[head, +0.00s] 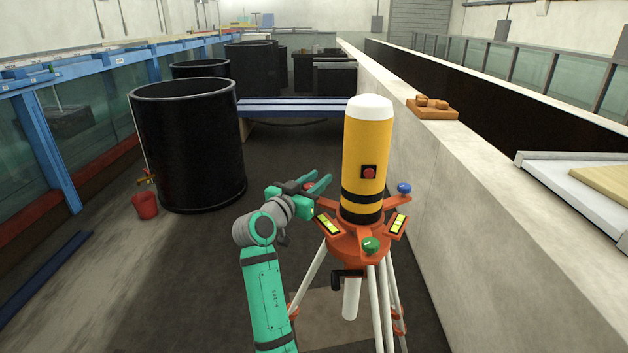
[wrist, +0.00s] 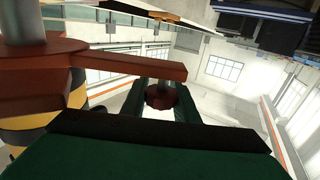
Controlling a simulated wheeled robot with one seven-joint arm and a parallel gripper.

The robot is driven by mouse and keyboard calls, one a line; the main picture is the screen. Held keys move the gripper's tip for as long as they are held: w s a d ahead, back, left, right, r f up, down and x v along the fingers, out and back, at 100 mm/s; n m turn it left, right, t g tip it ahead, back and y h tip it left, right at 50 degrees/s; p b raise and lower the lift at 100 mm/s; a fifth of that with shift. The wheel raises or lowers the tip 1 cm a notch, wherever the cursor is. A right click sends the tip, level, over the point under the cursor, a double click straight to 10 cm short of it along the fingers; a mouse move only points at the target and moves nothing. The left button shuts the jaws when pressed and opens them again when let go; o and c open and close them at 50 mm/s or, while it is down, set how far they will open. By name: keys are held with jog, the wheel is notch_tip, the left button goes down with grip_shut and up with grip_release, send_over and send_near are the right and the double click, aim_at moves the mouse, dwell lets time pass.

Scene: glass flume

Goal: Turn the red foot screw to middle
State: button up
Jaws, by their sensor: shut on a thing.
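A yellow cylinder (head: 367,150) with black bands and a white top stands upright on an orange tripod head (head: 357,245). The red foot screw (head: 308,187) is at the head's left arm, mostly hidden by my gripper (head: 318,184). In the wrist view, the dark red knob (wrist: 160,97) sits between my two green fingers, which are closed on its sides. A blue foot screw (head: 404,188) is at the right arm and a green one (head: 370,243) at the front. Two yellow-green level vials, left (head: 328,224) and right (head: 398,225), lie on the head; their bubbles are too small to read.
A pale wall (head: 440,200) runs close by the tripod's right side, with an orange block tray (head: 432,108) on top. Black tanks (head: 187,150) and a red bucket (head: 145,205) stand at left. White tripod legs (head: 378,305) spread below.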

jog(key=shift+s+d+m+g+h, duration=0.35)
jog(key=shift+m+g+h, duration=1)
jog(key=shift+g, duration=0.3)
jog(key=shift+s+d+m+g+h, duration=0.2)
jog(key=shift+s+m+g+h, duration=0.1)
jog(key=shift+m+g+h, duration=1.1)
jog(key=shift+s+d+m+g+h, duration=0.35)
jog(key=shift+m+g+h, duration=0.7)
jog(key=shift+m+g, duration=0.65)
jog(key=shift+s+g, duration=0.1)
jog(key=shift+g, duration=0.45)
jog(key=o, duration=1.1)
jog(key=shift+c, duration=0.2)
jog(key=v, duration=1.1)
jog(key=shift+d+f, duration=0.1)
jog(key=shift+f, duration=0.05)
